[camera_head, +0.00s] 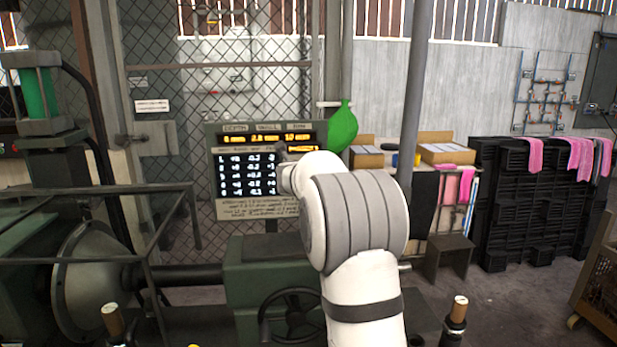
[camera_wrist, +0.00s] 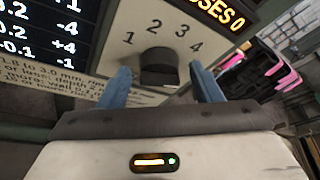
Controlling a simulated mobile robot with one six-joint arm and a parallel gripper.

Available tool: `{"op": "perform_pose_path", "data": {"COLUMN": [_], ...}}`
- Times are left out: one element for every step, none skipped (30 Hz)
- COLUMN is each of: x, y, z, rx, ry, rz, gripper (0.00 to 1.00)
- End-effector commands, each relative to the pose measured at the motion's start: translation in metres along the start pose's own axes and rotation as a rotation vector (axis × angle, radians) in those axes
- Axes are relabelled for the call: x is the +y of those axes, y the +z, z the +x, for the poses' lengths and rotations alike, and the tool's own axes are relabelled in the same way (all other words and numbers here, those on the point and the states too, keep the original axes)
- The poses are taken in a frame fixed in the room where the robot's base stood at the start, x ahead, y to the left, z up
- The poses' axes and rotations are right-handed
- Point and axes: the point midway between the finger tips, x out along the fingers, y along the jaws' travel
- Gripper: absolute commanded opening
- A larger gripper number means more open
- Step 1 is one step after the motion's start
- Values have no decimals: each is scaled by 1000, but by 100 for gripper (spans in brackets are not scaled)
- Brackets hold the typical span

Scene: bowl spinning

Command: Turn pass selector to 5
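The pass selector (camera_wrist: 158,68) is a dark round knob on a grey panel, in the upper middle of the wrist view. The numerals 1, 2, 3 and 4 curve around it from left to right; no 5 is visible, and I cannot make out a pointer mark. My gripper (camera_wrist: 160,73) is open, its two blue fingers apart to the left and right of the knob with gaps. I cannot tell how deep they reach around it. In the head view my white arm covers the knob and gripper, in front of the control panel (camera_head: 230,211).
An orange display reading "...SSES 0" (camera_wrist: 220,12) is above the numerals. A black screen with a number table (camera_head: 247,174) is left of my arm. A handwheel (camera_head: 292,314) stands below the panel. A green balloon-like object (camera_head: 342,127) is right of it.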

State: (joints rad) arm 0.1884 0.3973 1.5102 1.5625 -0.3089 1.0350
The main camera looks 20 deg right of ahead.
Motion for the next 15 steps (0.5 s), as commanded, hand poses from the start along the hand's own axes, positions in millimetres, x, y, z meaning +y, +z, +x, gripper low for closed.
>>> {"op": "perform_pose_path", "data": {"x": [0,0,0,0,0,0,0,0,0,0,0,0,0,1,0], "y": [0,0,0,0,0,0,0,0,0,0,0,0,0,-1,-1], "z": [0,0,0,0,0,0,0,-2,-4,-6,-9,-14,-19,-24,-31], "rx": [0,0,0,1,1,1,0,0,0,0,0,-1,-2,-1,-2], "ry": [0,0,0,0,0,0,0,0,0,0,0,0,0,0,0], "rz": [0,-1,-1,-1,-1,-1,-1,-1,-1,-1,-1,-1,-1,-1,-1], "gripper": [60,60,60,60,60,60,60,60,60,60,60,60,60,60,60]}}
